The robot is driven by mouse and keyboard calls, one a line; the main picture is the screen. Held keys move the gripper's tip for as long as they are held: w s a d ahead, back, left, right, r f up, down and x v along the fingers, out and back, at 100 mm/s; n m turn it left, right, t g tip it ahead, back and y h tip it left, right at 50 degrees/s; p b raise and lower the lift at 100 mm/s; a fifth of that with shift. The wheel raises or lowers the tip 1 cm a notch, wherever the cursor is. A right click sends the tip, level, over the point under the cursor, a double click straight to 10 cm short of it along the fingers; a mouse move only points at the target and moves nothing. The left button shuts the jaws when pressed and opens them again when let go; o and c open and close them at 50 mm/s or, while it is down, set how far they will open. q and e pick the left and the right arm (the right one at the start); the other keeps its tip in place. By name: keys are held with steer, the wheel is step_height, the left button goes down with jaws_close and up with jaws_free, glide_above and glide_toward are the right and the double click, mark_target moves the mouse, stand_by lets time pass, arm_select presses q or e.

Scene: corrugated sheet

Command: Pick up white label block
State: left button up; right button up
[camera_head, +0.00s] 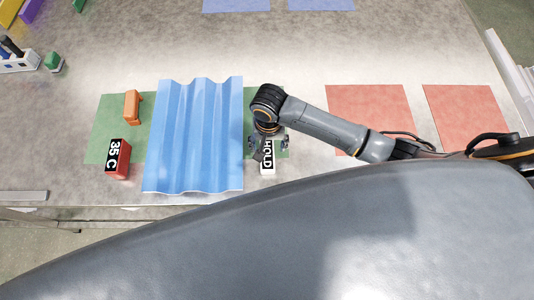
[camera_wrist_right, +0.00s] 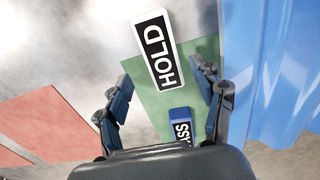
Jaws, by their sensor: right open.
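The white label block (camera_head: 267,170) has a black face reading HOLD. In the head view it lies at the front edge of a green mat, right of the blue corrugated sheet, partly covered by my right gripper (camera_head: 268,146). In the right wrist view the block (camera_wrist_right: 158,50) shows large, just beyond and between the fingertips of my right gripper (camera_wrist_right: 160,72). My left gripper is not in view.
The blue corrugated sheet (camera_head: 195,135) stands left of the gripper. A blue block (camera_wrist_right: 181,120) with a partly hidden label sits on the green mat (camera_wrist_right: 165,100) near the fingers. A red 35 C block (camera_head: 118,160) and an orange block (camera_head: 132,106) lie farther left. Red mats (camera_head: 370,110) are empty.

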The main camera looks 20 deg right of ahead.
mark_target(267, 155)
steer(key=f, duration=0.2)
steer(key=f+p, duration=0.1)
steer(key=f, duration=0.1)
steer(key=shift+s+a+f, duration=0.1)
steer(key=shift+s+a, duration=0.15)
steer(key=shift+s, duration=0.05)
steer(key=shift+w+f, duration=0.1)
steer(key=shift+f, duration=0.35)
steer(key=c, duration=1.3)
steer(key=shift+r, duration=0.1)
